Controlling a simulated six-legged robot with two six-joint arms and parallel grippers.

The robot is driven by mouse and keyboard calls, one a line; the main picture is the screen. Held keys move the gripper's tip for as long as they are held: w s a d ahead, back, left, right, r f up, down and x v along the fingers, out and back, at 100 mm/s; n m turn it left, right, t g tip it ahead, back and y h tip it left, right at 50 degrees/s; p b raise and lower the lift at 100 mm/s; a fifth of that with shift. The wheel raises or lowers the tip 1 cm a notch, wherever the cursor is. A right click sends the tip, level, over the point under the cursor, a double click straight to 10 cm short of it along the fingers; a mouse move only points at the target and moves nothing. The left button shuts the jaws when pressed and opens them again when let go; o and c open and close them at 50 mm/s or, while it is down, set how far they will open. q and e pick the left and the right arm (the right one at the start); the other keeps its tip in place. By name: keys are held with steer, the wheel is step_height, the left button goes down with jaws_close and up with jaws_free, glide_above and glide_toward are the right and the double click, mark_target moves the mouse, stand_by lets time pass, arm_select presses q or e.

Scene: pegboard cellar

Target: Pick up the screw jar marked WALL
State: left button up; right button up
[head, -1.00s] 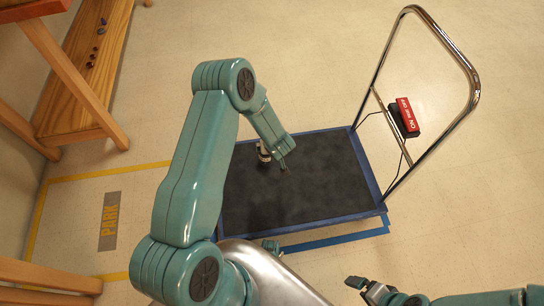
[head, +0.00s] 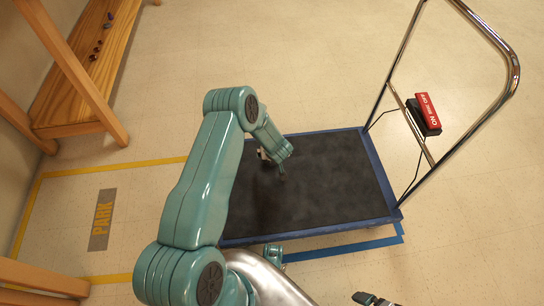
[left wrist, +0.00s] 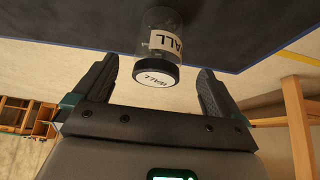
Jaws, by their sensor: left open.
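The screw jar marked WALL (left wrist: 163,38) is clear with a white label and a black lid, also lettered WALL. It stands on the dark deck of the platform cart (head: 330,190). In the head view only a small bit of the jar (head: 262,154) shows beside my gripper. My left gripper (left wrist: 158,70) is open; the lid shows between its fingertips, and I see no finger touching it. The same gripper (head: 280,164) is over the deck's left part in the head view. My right gripper (head: 368,298) is barely in view at the bottom edge.
A wooden bench (head: 75,95) with small items stands at upper left. The floor carries a PARK marking (head: 102,218). The rest of the deck looks clear.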

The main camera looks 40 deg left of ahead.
arm_select(q)
steer(key=shift+x, duration=1)
steer(key=b+x, duration=0.3)
steer(key=x, duration=0.2)
steer(key=shift+w+f+b, duration=0.1)
steer(key=shift+f+b, duration=0.05)
steer(key=shift+b, duration=0.15)
steer(key=c, duration=1.3)
